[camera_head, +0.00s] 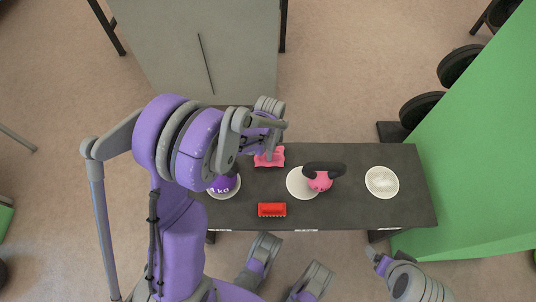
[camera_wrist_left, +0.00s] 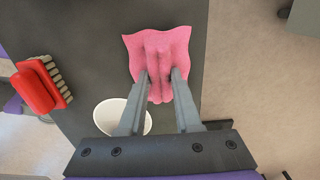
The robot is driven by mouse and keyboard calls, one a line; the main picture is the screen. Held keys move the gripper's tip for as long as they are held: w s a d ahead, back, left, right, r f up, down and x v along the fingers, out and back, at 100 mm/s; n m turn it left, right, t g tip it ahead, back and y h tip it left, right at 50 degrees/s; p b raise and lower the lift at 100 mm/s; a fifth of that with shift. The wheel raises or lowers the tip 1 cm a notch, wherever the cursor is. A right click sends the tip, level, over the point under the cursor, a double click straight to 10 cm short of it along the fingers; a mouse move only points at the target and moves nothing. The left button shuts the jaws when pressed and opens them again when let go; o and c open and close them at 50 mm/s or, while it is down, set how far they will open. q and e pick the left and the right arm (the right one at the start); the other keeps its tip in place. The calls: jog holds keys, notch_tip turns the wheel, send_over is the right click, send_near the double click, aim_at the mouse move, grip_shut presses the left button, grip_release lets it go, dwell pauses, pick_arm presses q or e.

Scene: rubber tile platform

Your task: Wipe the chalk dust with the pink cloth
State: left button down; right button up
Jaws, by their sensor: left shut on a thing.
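The pink cloth (camera_head: 268,158) is at the back left of the dark platform (camera_head: 345,215). In the left wrist view the cloth (camera_wrist_left: 158,48) is bunched into folds between two fingers. My left gripper (camera_wrist_left: 160,80) is shut on it. In the head view my left gripper (camera_head: 270,140) is over the cloth, partly hiding it. Whether the cloth touches the platform is unclear. A round white disc (camera_head: 382,181) at the right has a pale mottled top; I cannot tell if this is chalk dust. My right gripper (camera_head: 378,258) is off the platform's front right, its jaws unclear.
A red brush (camera_head: 272,210) lies near the front edge. A green panel (camera_head: 470,160) stands right.

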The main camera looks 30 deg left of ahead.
pick_arm(q)
jog(key=shift+r+p, duration=1.3)
jog(key=shift+r, duration=1.1)
